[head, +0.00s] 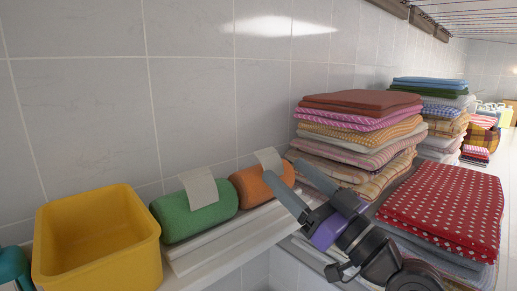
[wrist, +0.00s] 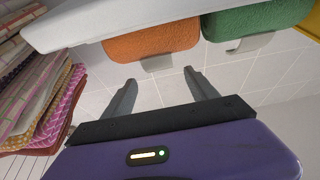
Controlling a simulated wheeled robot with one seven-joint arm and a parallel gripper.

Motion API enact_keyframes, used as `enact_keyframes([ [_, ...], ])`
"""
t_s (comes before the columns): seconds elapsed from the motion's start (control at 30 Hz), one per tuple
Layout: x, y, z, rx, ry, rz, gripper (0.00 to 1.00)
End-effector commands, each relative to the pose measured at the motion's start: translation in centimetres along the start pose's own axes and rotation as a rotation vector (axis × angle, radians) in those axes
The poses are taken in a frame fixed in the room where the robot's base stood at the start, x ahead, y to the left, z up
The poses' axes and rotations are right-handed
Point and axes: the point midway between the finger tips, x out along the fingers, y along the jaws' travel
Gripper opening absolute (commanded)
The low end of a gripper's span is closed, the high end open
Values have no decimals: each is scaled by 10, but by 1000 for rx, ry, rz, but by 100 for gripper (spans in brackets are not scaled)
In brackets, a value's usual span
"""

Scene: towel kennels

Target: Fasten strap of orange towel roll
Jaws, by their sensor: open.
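The orange towel roll (head: 262,184) lies on a white shelf against the tiled wall in the head view, right of the green roll. Its pale strap (head: 269,160) stands up loose from the top. In the wrist view the orange roll (wrist: 150,44) is at the upper middle, with its strap (wrist: 157,63) sticking out past its edge. My gripper (head: 297,186) is open and empty, its fingers in front of the roll's right end in the head view. In the wrist view the fingers (wrist: 161,84) point toward the roll, with a visible gap between them and the strap.
A green towel roll (head: 197,211) with its own raised pale strap (head: 199,187) lies on the white shelf (head: 215,239). A yellow bin (head: 97,243) stands at left. Folded towel stacks (head: 360,135) and a red dotted stack (head: 445,205) crowd the right side.

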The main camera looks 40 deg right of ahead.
Motion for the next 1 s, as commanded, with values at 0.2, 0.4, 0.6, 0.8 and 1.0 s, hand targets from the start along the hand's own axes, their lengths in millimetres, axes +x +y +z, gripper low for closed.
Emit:
enact_keyframes([
  [0.2,10,-1,5,-4,4,-7,67],
  [0.4,21,0,4,-2,5,0,67],
  [0.6,52,0,-2,4,0,1,67],
  [0.8,71,0,-1,3,1,3,67],
  [1.0,76,0,0,2,0,3,67],
])
